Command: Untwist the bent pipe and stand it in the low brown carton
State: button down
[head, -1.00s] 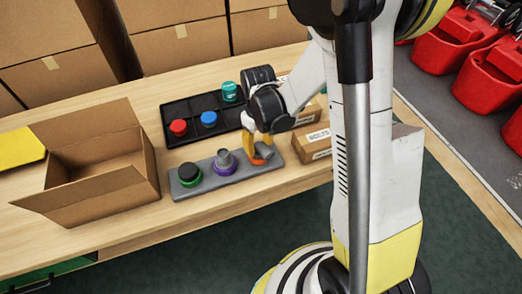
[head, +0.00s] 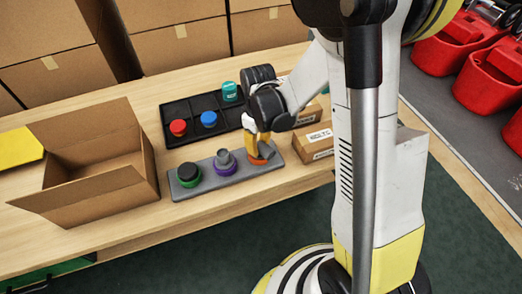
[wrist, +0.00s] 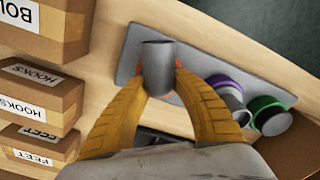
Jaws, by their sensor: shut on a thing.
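The grey bent pipe (wrist: 158,62) stands in an orange collar (head: 262,158) at the right end of the grey base plate (head: 212,183). My gripper (wrist: 158,82) has its yellow fingers shut on the pipe, one on each side. In the head view my gripper (head: 258,150) is over the orange collar and largely hides the pipe. I cannot tell whether the pipe is still seated in the collar. The low brown carton (head: 128,195) stands open at the left of the table, with its flaps spread and no contents visible.
A purple collar with a grey piece (head: 223,162) and a green collar with a black cap (head: 188,174) sit on the plate beside my gripper. Behind is a black tray (head: 185,112) with red, blue and teal caps. Small labelled boxes (head: 316,143) stand close at right.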

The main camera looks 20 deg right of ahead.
jog(key=shift+c, duration=0.4)
grip_release()
jog(key=shift+r, duration=0.1)
dwell(0.5)
jog(key=shift+r+p, duration=2.6)
jog(key=shift+r, duration=0.9)
